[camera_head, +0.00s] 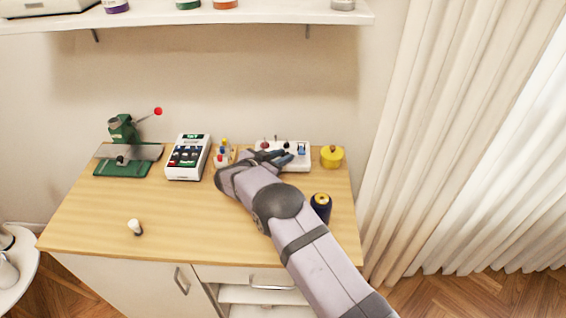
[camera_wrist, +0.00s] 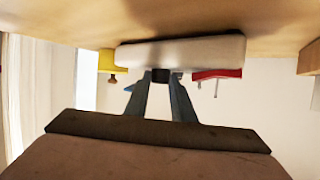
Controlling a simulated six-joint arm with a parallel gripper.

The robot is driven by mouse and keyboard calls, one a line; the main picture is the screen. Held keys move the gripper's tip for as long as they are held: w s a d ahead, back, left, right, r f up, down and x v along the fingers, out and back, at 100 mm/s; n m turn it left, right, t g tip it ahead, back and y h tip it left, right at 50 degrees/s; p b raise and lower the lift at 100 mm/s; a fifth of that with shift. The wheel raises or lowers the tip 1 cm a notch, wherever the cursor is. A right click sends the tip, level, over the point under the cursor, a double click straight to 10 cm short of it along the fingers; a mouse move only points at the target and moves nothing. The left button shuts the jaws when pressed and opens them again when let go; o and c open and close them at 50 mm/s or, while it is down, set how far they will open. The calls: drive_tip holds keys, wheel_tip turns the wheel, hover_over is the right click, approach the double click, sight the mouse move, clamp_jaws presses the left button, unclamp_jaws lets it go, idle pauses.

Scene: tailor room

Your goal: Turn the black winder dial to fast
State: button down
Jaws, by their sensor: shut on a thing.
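The winder unit is a white box (camera_head: 297,164) at the back of the table, right of centre. In the wrist view the white box (camera_wrist: 215,49) appears upside down, across the top. My gripper (camera_head: 284,157) reaches over the box from the front. In the wrist view its two fingers (camera_wrist: 161,82) close on a small black dial (camera_wrist: 160,75) on the box. In the head view my gripper hides the dial. The dial's marks and pointer cannot be read. A blue switch (camera_head: 302,149) sits on the box's right part, and a red lever (camera_wrist: 217,74) shows beside the fingers.
A small box with coloured knobs (camera_head: 223,158) and a white button panel (camera_head: 188,159) stand left. A green device (camera_head: 122,134) is farther left. A yellow round thing (camera_head: 332,156) stands right; a dark spool (camera_head: 321,206) is beside my arm. The table's front left is mostly clear.

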drive_tip(key=shift+w+a+m+g+h+b, duration=0.15)
drive_tip(key=shift+m+g+h+b, duration=0.8)
drive_tip(key=shift+b, duration=2.3)
drive_tip(key=shift+r+m+h+b, duration=0.25)
drive_tip(key=shift+m+b, duration=0.1)
drive_tip(key=shift+b, duration=0.1)
drive_tip(key=c, duration=1.8)
unclamp_jaws()
drive_tip(key=shift+f, duration=0.15)
drive_tip(key=shift+a, duration=0.1)
drive_tip(key=shift+s+a, duration=0.2)
drive_tip(key=shift+s, duration=0.05)
drive_tip(key=shift+b+v, duration=0.45)
drive_tip(key=shift+v, duration=2.85)
drive_tip(key=shift+d, duration=0.1)
